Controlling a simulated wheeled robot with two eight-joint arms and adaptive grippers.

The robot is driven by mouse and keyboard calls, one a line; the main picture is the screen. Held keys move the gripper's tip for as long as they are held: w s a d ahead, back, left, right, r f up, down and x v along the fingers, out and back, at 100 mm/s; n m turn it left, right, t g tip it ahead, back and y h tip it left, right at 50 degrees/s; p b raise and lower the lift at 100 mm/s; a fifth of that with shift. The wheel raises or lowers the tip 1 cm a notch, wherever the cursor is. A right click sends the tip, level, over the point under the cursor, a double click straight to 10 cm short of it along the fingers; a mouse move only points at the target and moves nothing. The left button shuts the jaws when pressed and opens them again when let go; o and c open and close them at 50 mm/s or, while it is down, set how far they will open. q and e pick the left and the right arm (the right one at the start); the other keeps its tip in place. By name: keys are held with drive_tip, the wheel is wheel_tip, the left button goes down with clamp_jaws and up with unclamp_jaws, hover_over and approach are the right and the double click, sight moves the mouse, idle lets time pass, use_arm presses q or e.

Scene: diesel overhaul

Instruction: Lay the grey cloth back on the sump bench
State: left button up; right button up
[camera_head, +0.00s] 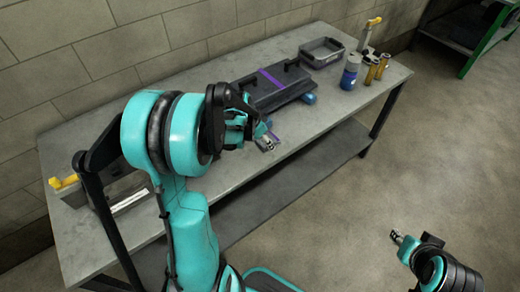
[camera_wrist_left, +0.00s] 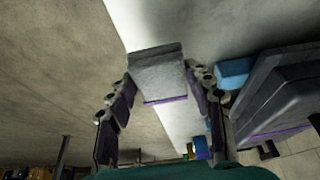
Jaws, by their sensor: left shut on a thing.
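The grey cloth (camera_wrist_left: 158,78) is a small folded pad with a purple edge, between the fingers of my left gripper (camera_wrist_left: 160,100) in the left wrist view. In the head view my left gripper (camera_head: 265,138) is shut on it, near the bench's front edge; only a small part of the cloth shows there. The sump bench (camera_head: 225,172) is a long grey table along the wall. My right gripper (camera_head: 399,237) is low at the right, over the floor and away from the bench; its finger opening is too small to tell.
A dark sump-like casting (camera_head: 280,88) with a purple strip rests on blue blocks (camera_head: 309,98) just behind my left gripper. A grey tray (camera_head: 322,52), a blue bottle (camera_head: 350,72) and brass cylinders (camera_head: 376,70) stand at the right end. Bare benchtop shows around the casting.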

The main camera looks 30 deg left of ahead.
use_arm(q)
drive_tip(key=shift+w+a+f, duration=0.25)
drive_tip(key=shift+a+f, duration=0.6)
drive_tip(key=shift+a, duration=0.3)
wheel_tip(320, 180, down, 4)
drive_tip(key=shift+r+b, duration=0.1)
drive_tip(key=shift+b, duration=1.1)
drive_tip(key=shift+r, duration=0.1)
drive_tip(key=shift+s, duration=0.1)
drive_tip(key=shift+f, duration=0.25)
drive_tip(key=o, duration=1.1)
drive_tip(key=shift+r, duration=0.1)
